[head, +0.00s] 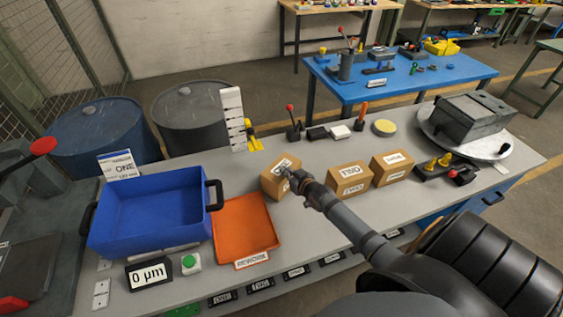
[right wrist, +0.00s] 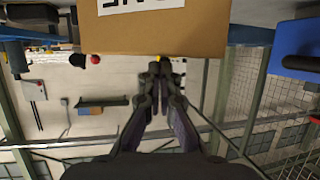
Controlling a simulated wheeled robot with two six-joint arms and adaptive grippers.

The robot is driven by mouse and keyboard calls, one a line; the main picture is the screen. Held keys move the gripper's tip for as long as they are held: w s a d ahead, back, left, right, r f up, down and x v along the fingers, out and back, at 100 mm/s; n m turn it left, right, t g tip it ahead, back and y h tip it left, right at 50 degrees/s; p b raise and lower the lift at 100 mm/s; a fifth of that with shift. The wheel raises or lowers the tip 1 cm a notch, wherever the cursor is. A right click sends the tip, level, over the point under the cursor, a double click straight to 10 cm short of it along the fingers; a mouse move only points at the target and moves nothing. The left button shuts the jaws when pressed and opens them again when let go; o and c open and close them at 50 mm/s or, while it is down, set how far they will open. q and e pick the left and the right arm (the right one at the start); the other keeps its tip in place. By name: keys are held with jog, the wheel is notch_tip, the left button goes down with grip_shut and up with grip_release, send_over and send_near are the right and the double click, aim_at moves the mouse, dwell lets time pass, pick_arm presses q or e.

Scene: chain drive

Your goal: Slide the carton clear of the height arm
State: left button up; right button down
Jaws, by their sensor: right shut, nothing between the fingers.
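A brown carton with a white label (head: 270,184) stands on the grey bench right of the orange tray. Two similar cartons, one labelled TWO (head: 350,180) and one at its right (head: 392,168), stand in a row beside it. My right gripper (head: 298,178) is shut and empty at the right side of the first carton. In the right wrist view a carton (right wrist: 150,35) fills the top, with the closed fingertips (right wrist: 158,66) at its lower edge; contact is unclear. A white marked upright (head: 233,118) stands behind the tray; I cannot tell whether it is the height arm.
A blue bin (head: 150,215) and an orange tray (head: 243,228) are at the left. A 0 µm display (head: 149,274) and a green button (head: 190,262) are in front. A red-knobbed lever (head: 292,122) and small items stand behind the cartons. A grey box (head: 472,118) sits at the right.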

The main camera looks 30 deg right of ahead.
pick_arm(q)
notch_tip(320, 180, up, 7)
jog(key=p, duration=0.5)
jog(key=shift+w+r+p, duration=0.2)
jog(key=shift+w+p, duration=0.15)
jog(key=shift+w, duration=0.1)
pick_arm(e)
jog(key=s, duration=0.9)
jog(key=shift+s+a+r, duration=0.2)
jog(key=shift+s, duration=0.05)
